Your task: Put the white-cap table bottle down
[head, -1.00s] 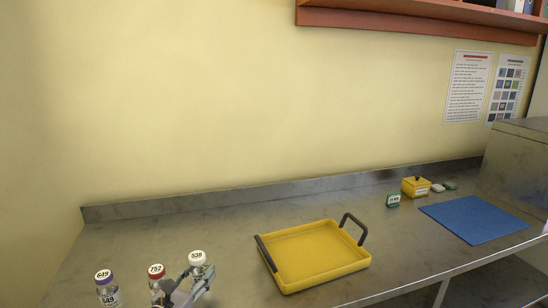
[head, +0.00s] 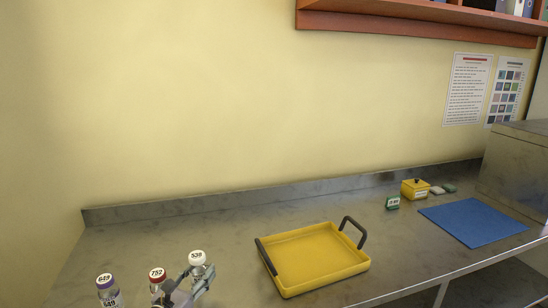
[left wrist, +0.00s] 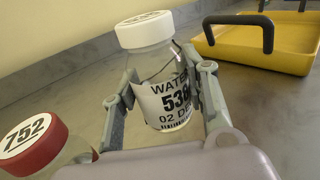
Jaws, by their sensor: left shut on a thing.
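The white-cap bottle (head: 197,259) is at the lower left of the head view, its cap marked 538. In the left wrist view the bottle (left wrist: 160,85) is clear with a white label reading WATER and 538, and stands about upright. My left gripper (head: 190,280) is shut on it; in the left wrist view the gripper fingers (left wrist: 165,92) sit on both sides of its body. Whether its base touches the bench is hard to tell. My right gripper is not in view.
A red-cap bottle (head: 157,280), marked 752, stands close left of the gripper, and a purple-cap bottle (head: 107,290), marked 649, farther left. A yellow tray (head: 315,287) with dark handles lies to the right. A blue mat (head: 470,223) is at far right. Bench (head: 225,225) behind the bottles is clear.

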